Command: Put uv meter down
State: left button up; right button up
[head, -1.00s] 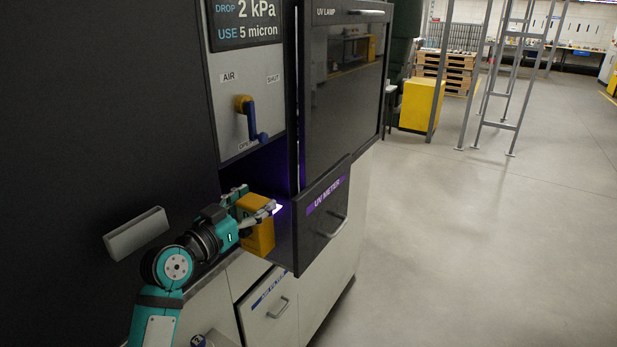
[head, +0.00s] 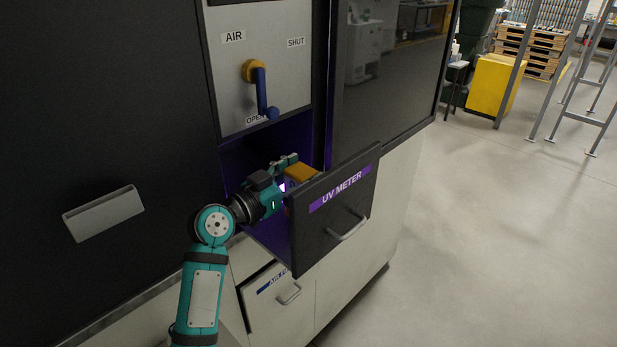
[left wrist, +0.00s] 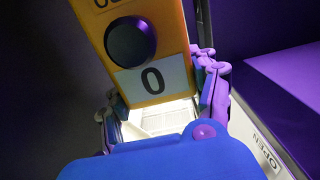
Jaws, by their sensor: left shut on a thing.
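The UV meter is a yellow box (head: 301,173), partly hidden in the head view by my gripper and the drawer front. In the left wrist view the yellow meter (left wrist: 150,50) shows a black round knob and a white label reading 0. My left gripper (head: 290,170) is shut on it, with fingers at its sides in the left wrist view. It holds the meter inside the open UV METER drawer (head: 335,215), behind the drawer's front panel. I cannot tell whether the meter touches the drawer floor. My right gripper is not in view.
Above the drawer is a panel with a blue-handled air valve (head: 262,90), its handle pointing down toward OPEN. A lower drawer labelled AIR (head: 272,295) sits below, slightly out. A grey handle (head: 103,213) juts from the dark cabinet at left.

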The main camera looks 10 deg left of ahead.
pick_arm(q)
jog(key=shift+w+d+f, duration=0.2)
jog(key=shift+d+f, duration=0.05)
jog(key=shift+f, duration=0.2)
jog(key=shift+w+d, duration=0.3)
jog(key=shift+w, duration=0.05)
jog(key=o, duration=1.3)
jog(key=shift+w+f, duration=0.1)
jog(key=shift+f, duration=0.05)
jog(key=shift+c, duration=0.2)
jog(key=shift+o, duration=1.1)
jog(key=shift+s, duration=0.2)
jog(key=shift+o, duration=1.1)
jog(key=shift+s+a+r, duration=0.2)
jog(key=shift+a, duration=0.15)
jog(key=shift+w, duration=0.1)
jog(key=shift+s+a+f, duration=0.1)
jog(key=shift+s+f, duration=0.05)
jog(key=shift+s, duration=0.2)
jog(key=b+v, duration=0.3)
jog(key=v, duration=0.8)
jog(key=shift+s+a+b, duration=0.1)
jog(key=shift+b, duration=0.2)
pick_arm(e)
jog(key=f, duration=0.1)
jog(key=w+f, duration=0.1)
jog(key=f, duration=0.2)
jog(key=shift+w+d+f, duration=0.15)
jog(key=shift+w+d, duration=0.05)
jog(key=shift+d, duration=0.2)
